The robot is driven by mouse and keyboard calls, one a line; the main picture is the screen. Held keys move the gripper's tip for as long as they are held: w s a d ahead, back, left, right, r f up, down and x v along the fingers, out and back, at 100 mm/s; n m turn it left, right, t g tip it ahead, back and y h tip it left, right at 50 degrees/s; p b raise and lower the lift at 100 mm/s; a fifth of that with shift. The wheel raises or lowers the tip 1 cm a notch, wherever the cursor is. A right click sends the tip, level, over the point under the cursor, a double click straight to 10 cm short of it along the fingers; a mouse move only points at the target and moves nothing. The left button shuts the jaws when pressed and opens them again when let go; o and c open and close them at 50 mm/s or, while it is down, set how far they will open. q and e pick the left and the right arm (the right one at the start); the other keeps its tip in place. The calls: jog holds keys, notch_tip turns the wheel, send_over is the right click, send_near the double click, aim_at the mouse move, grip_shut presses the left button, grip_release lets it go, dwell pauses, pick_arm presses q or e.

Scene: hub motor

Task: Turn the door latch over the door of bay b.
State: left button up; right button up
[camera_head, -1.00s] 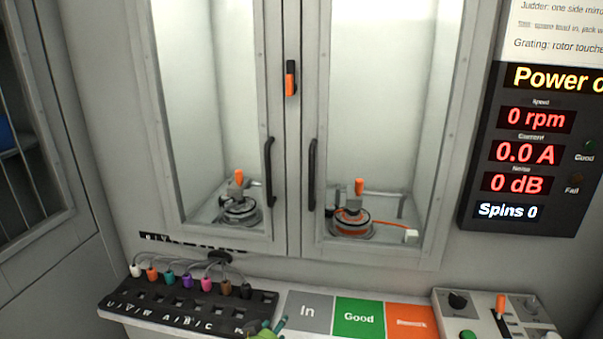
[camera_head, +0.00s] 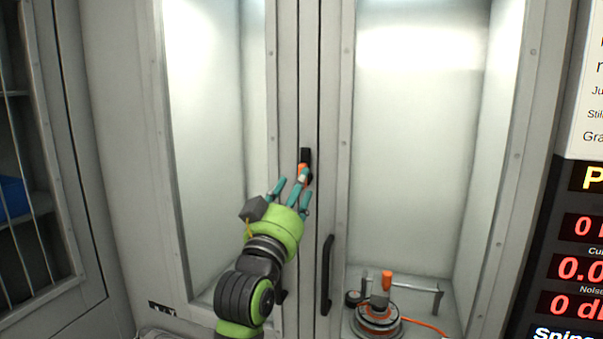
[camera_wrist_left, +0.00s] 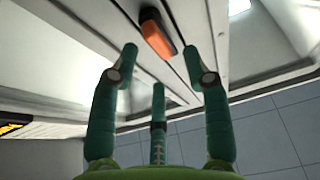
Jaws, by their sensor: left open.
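The door latch (camera_head: 304,158) is a small black and orange piece on the post between the two glazed doors. It hangs upright, with its orange end down. It also shows in the left wrist view (camera_wrist_left: 156,38), just beyond my fingers. My left gripper (camera_head: 296,188) is open, its teal fingers spread at the latch's lower end. One finger overlaps the orange part in the head view; I cannot tell whether it touches. The left door (camera_head: 205,130) and the right door (camera_head: 415,150) look shut. No label tells which bay is b. My right gripper is not in view.
A black door handle (camera_head: 327,275) stands out from the right door, below the latch. A motor with an orange top (camera_head: 378,318) sits behind the right door's glass. A dark readout panel (camera_head: 575,265) is at the right edge. A barred cabinet (camera_head: 30,180) stands at the left.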

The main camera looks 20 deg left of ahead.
pick_arm(q)
jog(key=x, duration=0.2)
jog(key=shift+w+p, duration=0.35)
jog(key=shift+w, duration=0.1)
jog(key=shift+d, duration=0.1)
grip_shut()
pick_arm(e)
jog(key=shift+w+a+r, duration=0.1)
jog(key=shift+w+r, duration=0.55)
